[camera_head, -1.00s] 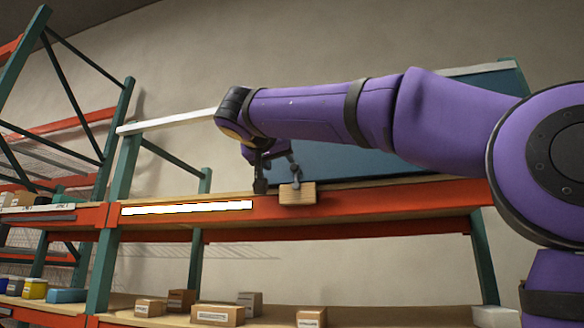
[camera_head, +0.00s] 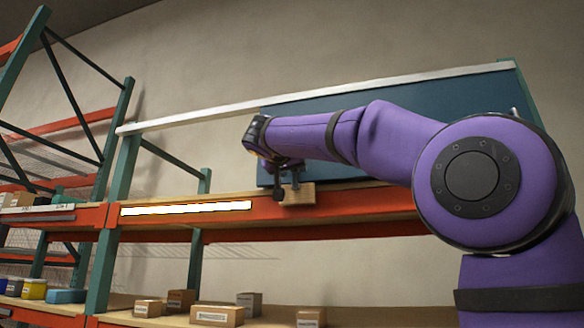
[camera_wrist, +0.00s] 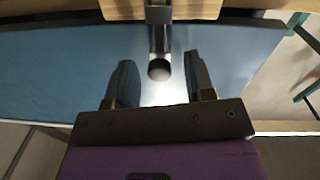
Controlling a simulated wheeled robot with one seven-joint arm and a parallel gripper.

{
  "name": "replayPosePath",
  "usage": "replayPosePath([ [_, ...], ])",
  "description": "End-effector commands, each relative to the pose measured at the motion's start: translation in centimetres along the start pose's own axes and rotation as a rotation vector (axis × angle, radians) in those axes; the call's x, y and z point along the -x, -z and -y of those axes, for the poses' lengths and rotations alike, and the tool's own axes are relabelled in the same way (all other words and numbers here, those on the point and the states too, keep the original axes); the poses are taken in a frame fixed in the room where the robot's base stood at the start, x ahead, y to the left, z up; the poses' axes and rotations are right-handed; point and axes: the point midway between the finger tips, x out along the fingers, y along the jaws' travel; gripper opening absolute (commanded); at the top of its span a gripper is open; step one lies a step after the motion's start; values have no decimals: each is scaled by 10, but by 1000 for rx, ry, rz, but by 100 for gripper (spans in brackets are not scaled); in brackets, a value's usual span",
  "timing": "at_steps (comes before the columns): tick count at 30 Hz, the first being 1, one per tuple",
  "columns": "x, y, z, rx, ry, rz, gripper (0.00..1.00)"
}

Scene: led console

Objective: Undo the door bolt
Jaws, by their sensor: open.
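The door is a blue panel (camera_head: 390,105) standing on the orange shelf; it also fills much of the wrist view (camera_wrist: 60,70). The bolt (camera_wrist: 158,35) is a grey metal bar with a dark round end, running down from a wooden block (camera_wrist: 196,9) at the top of the wrist view. The block shows on the shelf edge in the head view (camera_head: 305,196). My gripper (camera_wrist: 160,75) is open, with one finger on each side of the bolt's round end and gaps visible. In the head view my gripper (camera_head: 286,188) points down at the block and hides the bolt.
A lit white strip (camera_head: 186,208) runs along the orange shelf beam (camera_head: 350,212) left of the block. Several cardboard boxes (camera_head: 217,315) stand on the lower shelf. A green upright (camera_head: 123,165) stands to the left.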

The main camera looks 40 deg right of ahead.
Motion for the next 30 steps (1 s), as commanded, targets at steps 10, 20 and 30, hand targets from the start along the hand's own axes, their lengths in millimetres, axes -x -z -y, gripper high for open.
replayPosePath([
  [10, -1, 0, 0, 0, 0, 0, 33],
  [20, -1, 2, -1, -1, -1, 0, 0],
  [30, -1, 29, -5, 0, -2, -1, 0],
])
